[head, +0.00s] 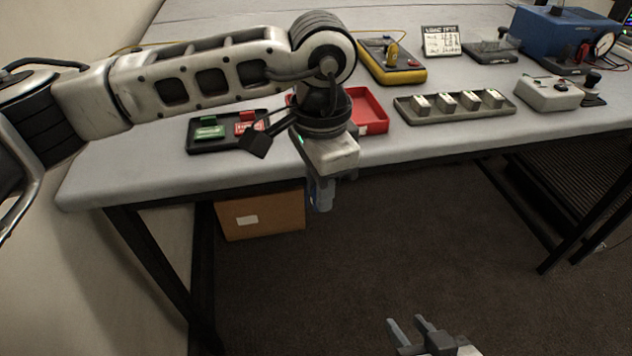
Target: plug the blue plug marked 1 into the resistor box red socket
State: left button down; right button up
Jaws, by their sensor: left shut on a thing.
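My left gripper (320,196) hangs in front of the table's front edge, pointing down. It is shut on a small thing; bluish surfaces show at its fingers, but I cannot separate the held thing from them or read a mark. My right gripper (408,328) is low at the bottom of the view, over the floor, with its fingers apart and empty. A yellow-and-dark box (400,72) with a yellow post and a red spot stands behind my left wrist. A grey box (548,93) with small coloured spots stands at the right. I cannot tell which is the resistor box.
A dark tray (200,148) holds green and red pieces. A red tray (374,120) is partly behind my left wrist. A grey rack (412,113) holds several pale blocks. A sign (440,41) and blue machine (548,38) stand farther back. A cardboard box (260,222) is under the table.

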pick_arm(q)
jog(key=shift+a+r, duration=0.1)
jog(key=s+a+r+n, duration=0.4)
jog(key=a+r+n, duration=0.3)
jog(key=r+n, duration=0.1)
jog(key=shift+s+a+r, duration=0.4)
jog(key=shift+r, duration=0.15)
jog(key=w+d+n, duration=0.4)
jog(key=w+d, duration=0.2)
jog(key=d, duration=0.4)
jog(key=shift+w+n, duration=0.3)
jog(key=shift+w, duration=0.05)
